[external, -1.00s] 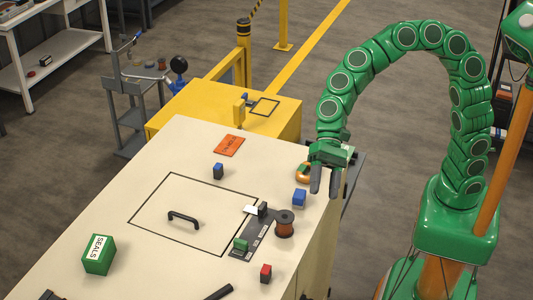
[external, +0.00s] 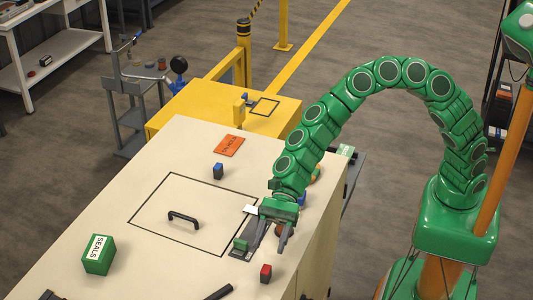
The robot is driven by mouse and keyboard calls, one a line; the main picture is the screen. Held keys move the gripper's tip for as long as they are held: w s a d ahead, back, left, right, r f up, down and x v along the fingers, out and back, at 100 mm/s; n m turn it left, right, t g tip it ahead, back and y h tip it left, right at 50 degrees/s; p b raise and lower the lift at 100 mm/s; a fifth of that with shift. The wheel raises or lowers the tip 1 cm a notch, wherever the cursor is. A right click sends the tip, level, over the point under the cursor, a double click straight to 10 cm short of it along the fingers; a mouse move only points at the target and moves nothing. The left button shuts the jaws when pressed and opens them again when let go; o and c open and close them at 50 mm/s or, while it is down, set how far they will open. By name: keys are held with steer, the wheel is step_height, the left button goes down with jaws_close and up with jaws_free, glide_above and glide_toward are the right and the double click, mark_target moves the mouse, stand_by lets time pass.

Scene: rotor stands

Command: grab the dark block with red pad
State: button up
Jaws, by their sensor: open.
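The dark block with red pad (external: 265,274) stands on the cream tabletop (external: 150,262) near its right edge. My gripper (external: 266,249) points down over the dark strip, just behind the block in the picture. Its two fingers are spread apart with nothing between them. The block appears clear of the fingers; their exact height above the table is hard to tell.
A green block (external: 240,244) lies close by the left finger. A brown spool (external: 279,230) and a blue block (external: 302,199) are partly hidden behind my gripper. A black rod (external: 218,293) lies at the front. A black handle (external: 183,216) sits left.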

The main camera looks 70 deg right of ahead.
mark_target(266, 268)
steer(key=shift+f, duration=1.7)
step_height(266, 268, down, 2)
steer(key=shift+f, duration=0.15)
steer(key=shift+x, duration=1.05)
steer(key=shift+s+a+f, duration=0.1)
steer(key=shift+a, duration=0.3)
jaws_close()
